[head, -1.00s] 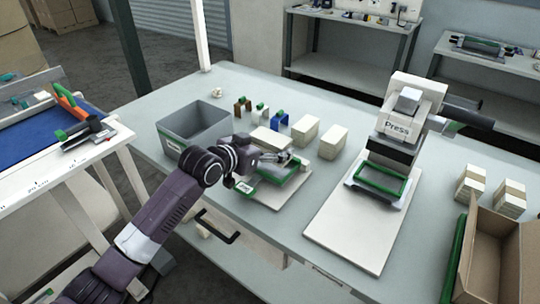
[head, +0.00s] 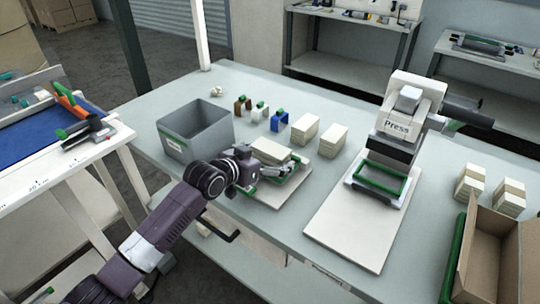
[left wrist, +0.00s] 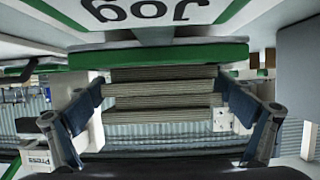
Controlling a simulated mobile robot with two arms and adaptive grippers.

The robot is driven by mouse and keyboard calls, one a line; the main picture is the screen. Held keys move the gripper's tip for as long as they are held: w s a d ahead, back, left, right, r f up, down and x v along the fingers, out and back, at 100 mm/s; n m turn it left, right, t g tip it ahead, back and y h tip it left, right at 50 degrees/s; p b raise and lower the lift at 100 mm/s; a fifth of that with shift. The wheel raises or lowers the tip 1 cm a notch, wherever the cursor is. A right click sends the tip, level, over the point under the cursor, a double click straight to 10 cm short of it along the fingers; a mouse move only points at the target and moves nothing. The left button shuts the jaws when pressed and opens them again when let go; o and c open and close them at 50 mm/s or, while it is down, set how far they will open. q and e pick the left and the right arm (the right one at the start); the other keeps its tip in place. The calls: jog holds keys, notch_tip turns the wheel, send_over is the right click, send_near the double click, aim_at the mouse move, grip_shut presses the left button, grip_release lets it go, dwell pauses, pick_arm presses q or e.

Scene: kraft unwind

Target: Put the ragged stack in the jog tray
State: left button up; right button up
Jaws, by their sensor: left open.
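My left gripper (head: 280,172) is open, low over the jog station on the bench. In the left wrist view its two fingers (left wrist: 163,108) stand apart on either side of the ragged stack (left wrist: 162,88), whose layers have uneven edges. I cannot tell whether the fingers touch it. A cream stack (head: 270,151) shows just behind the gripper in the head view. The jog tray has a green edge (left wrist: 160,56) and a white "Jog" label, upside down at the top of the wrist view. In the head view the gripper partly hides the tray. My right gripper is not in view.
A grey bin (head: 195,132) stands left of the tray. Brown, white and blue clips (head: 261,111) are behind it. Two cream stacks (head: 318,136) stand to the right, then the press (head: 400,125) with its green frame. An open carton (head: 497,255) is at the right edge.

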pick_arm(q)
jog(key=shift+r, duration=0.15)
jog(key=v, duration=1.2)
jog(key=shift+b, duration=0.3)
